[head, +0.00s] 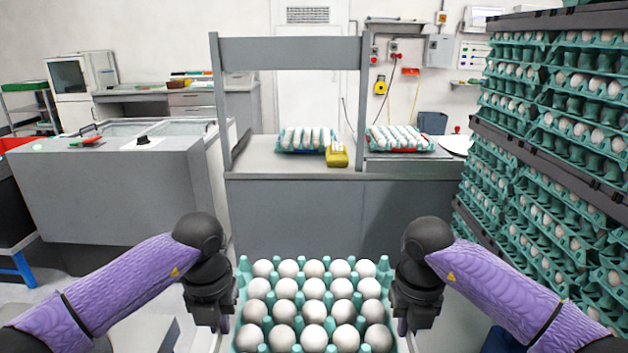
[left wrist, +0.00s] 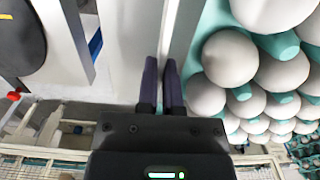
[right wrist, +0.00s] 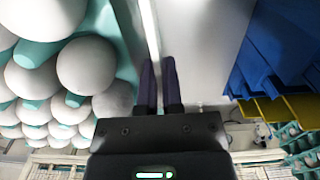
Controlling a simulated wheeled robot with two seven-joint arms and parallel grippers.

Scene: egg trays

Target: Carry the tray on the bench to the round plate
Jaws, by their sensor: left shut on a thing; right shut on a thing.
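A teal tray full of white eggs (head: 244,267) is held level in front of me between both grippers. My left gripper (head: 222,324) is shut on its left edge, and my right gripper (head: 403,324) is shut on its right edge. The left wrist view shows the closed left fingers (left wrist: 161,85) beside the teal rim (left wrist: 213,35); the right wrist view shows the closed right fingers (right wrist: 159,85) along the other rim (right wrist: 109,35). A pale round plate (head: 457,144) partly shows at the bench's right end, cut off by the stacked trays.
The grey bench (head: 290,173) ahead bears two more egg trays, one at the left (head: 283,150) and one at the right (head: 375,148), with a yellow device (head: 337,155) between. Tall egg-tray stacks (head: 540,130) stand close on the right. A grey cabinet (head: 105,200) stands left.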

